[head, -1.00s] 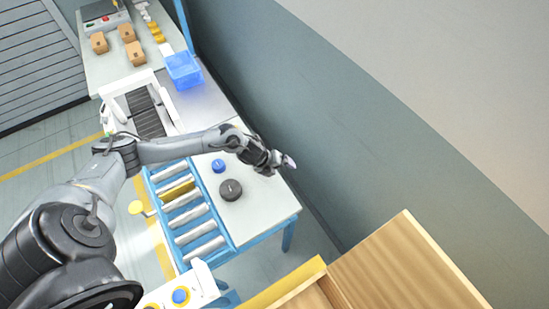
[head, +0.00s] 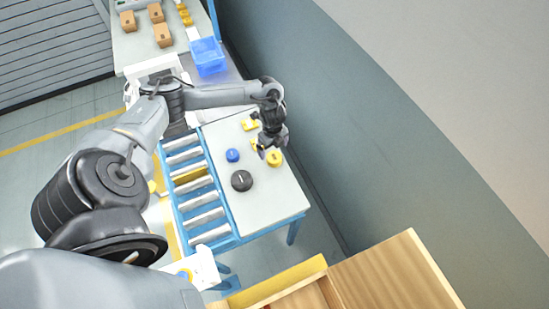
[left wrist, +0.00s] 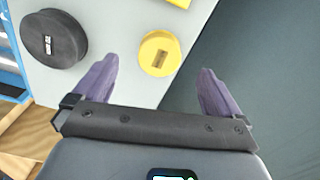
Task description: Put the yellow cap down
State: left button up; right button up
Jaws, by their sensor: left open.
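The round yellow cap (head: 275,158) lies on the white tabletop, near its right edge. My left gripper (head: 266,148) is right beside it in the head view, with the arm reaching over the table. In the left wrist view the yellow cap (left wrist: 160,53) shows whole, with a slot in its top. It lies between and slightly beyond the two purple fingertips of my left gripper (left wrist: 156,68). The fingers are wide apart, with nothing held between them. My right gripper is not in view.
A blue cap (head: 232,155) and a larger black cap (head: 241,180) stand left of the yellow cap. A yellow piece (head: 250,124) lies behind. A roller conveyor (head: 197,190) runs along the table's left side. The table's front part (head: 270,208) is clear.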

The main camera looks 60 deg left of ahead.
aim_at(274, 156)
pick_arm(q)
jog(key=f, duration=0.4)
jog(key=shift+d+f, duration=0.4)
jog(key=shift+w+f, duration=0.1)
jog(key=shift+f, duration=0.35)
jog(key=shift+c, duration=0.3)
jog(key=shift+a, duration=0.1)
jog(key=c, duration=1.1)
jog(key=shift+r, duration=0.1)
